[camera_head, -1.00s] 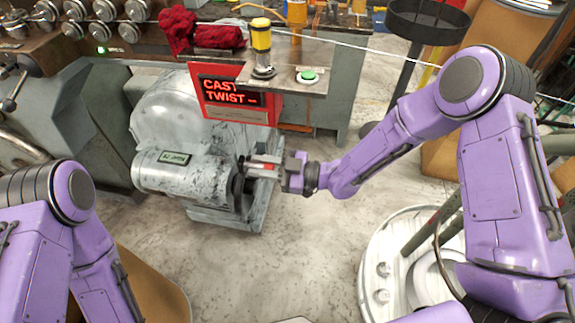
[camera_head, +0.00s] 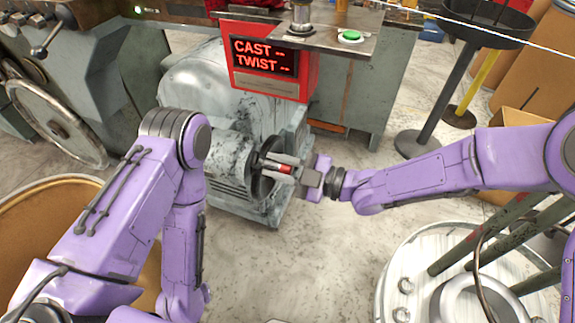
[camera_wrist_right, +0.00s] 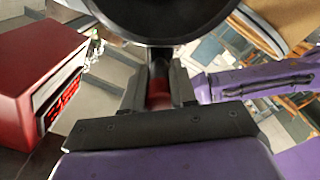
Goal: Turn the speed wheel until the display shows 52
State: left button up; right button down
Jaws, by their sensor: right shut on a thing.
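The speed wheel (camera_head: 263,187) is a dark disc on the right end of the grey motor housing, seen nearly edge-on. A small red handle (camera_head: 286,169) stands out from it. My right gripper (camera_head: 288,170) is at the wheel, shut on the red handle. The wrist view shows the red handle (camera_wrist_right: 158,95) between the fingers, under the dark wheel rim (camera_wrist_right: 155,40). The red display box (camera_head: 263,57) reads "CAST --" and "TWIST --", with no digits. My left arm shows at the lower left, but its gripper is out of sight.
A round white metal base (camera_head: 415,255) is at the lower right, and a black stand (camera_head: 440,105) is at the back right. Concrete floor below the wheel is clear.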

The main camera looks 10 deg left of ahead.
jog(key=c, duration=0.9)
grip_release()
jog(key=shift+d, duration=0.1)
jog(key=s+d, duration=0.1)
jog(key=d, duration=0.9)
jog(key=shift+s+d, duration=0.15)
